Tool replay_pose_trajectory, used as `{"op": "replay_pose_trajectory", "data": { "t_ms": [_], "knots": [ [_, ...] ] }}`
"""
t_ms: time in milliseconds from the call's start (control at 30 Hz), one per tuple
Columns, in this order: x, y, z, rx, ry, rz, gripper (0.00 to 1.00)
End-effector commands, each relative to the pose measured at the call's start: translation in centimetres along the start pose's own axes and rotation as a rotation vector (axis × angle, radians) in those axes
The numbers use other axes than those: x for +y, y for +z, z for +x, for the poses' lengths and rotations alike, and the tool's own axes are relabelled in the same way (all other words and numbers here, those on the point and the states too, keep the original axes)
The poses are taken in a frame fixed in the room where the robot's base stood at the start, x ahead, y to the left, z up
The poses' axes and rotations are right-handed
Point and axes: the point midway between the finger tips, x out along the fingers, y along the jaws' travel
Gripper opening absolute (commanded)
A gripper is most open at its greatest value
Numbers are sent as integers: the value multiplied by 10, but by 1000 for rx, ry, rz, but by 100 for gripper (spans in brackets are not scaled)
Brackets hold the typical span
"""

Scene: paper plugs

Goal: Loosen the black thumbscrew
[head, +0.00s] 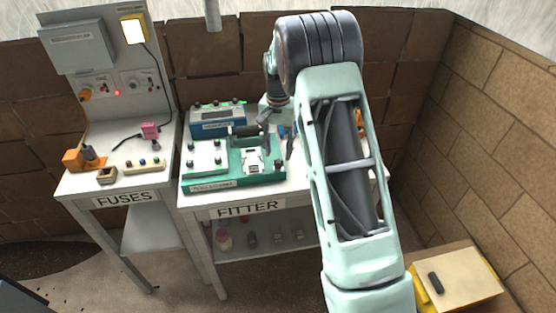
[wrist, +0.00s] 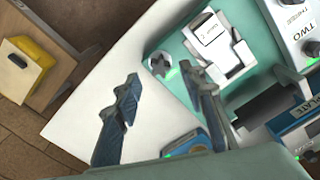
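A dark lobed knob, which looks like the black thumbscrew (wrist: 159,65), sits at the corner of the green fixture (wrist: 180,52) in the wrist view. A small green light glows beside it. The fixture also shows on the FITTER table in the head view (head: 238,184), where I cannot clearly make out the knob. My gripper (wrist: 159,74) is open, with its fingers apart and nothing between them. The knob appears in the gap between the fingertips, but I cannot tell the height above it. In the head view my gripper (head: 278,152) hangs over the fixture's right end.
A white clamp block (wrist: 218,46) and a dark cylinder (wrist: 262,110) on the fixture stand close to one finger. A blue box (head: 216,122) is behind the fixture. The FUSES table (head: 75,184) is at left. A yellow-sided box (head: 460,283) stands low at right.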

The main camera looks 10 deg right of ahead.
Motion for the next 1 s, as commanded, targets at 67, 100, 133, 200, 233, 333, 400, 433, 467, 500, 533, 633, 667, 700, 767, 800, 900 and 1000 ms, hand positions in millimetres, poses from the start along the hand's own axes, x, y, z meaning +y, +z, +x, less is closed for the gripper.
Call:
{"op": "replay_pose_trajectory", "data": {
  "t_ms": [67,100,133,200,233,333,400,433,467,500,533,633,667,700,767,800,900,1000],
  "knots": [
    [-1,0,0,0,1,97,38],
    [0,0,0,0,1,151,38],
    [0,0,0,0,2,190,38],
    [-1,1,0,0,1,281,38],
    [0,0,0,0,2,321,38],
    [0,0,-1,0,1,453,38],
    [0,1,-1,0,2,545,38],
    [0,0,-1,0,1,585,38],
    [0,0,-1,0,1,625,38],
    [0,0,-1,0,1,677,38],
    [0,0,-1,0,2,716,38],
    [0,1,-2,0,2,849,38],
    [0,0,-1,0,2,889,38],
    [0,0,-1,0,2,943,38],
    [0,1,-2,0,3,1021,38],
    [0,0,-2,0,2,1075,38],
    [0,0,-2,1,2,1208,38],
    [0,0,-2,1,2,1342,38]
  ]
}}
